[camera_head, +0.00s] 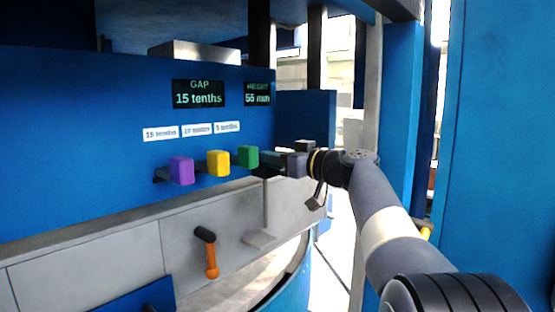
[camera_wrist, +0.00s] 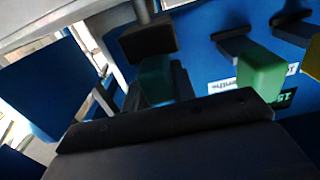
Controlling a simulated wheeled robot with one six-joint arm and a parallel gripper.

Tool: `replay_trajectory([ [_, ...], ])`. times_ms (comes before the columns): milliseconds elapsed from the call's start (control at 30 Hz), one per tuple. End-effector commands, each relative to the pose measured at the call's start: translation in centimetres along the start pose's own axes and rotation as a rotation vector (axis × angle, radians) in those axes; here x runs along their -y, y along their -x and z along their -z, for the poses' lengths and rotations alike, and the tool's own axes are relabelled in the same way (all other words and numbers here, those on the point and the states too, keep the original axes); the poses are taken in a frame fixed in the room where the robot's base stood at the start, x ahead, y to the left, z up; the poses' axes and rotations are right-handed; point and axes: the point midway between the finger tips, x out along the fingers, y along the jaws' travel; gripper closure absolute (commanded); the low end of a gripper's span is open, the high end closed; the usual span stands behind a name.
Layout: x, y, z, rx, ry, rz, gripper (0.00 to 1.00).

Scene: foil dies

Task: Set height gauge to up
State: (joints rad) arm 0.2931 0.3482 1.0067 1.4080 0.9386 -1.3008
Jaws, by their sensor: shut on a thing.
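The height display (camera_head: 258,93) on the blue panel appears to read 55 mm. In the wrist view my gripper (camera_wrist: 158,88) is shut on a dark green handle (camera_wrist: 156,76), with a finger on each side. The handle is mostly hidden by the fingers in the head view. I cannot tell whether it is the height gauge's own part or which way it is set.
Green (camera_head: 247,157), yellow (camera_head: 218,163) and purple (camera_head: 181,170) levers stand in a row left of my gripper, the green one close by. White labels (camera_head: 197,129) and a gap display (camera_head: 198,93) are above.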

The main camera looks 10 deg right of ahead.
Motion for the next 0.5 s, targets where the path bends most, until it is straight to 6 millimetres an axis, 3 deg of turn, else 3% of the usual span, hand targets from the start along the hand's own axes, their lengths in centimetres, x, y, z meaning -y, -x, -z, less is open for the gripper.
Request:
replay_trajectory([
  [267, 0.0, 0.0, 5.3, -0.004, 0.004, 0.001, 1.00],
  [500, 0.0, 0.0, 6.3, -0.005, 0.002, 0.000, 1.00],
])
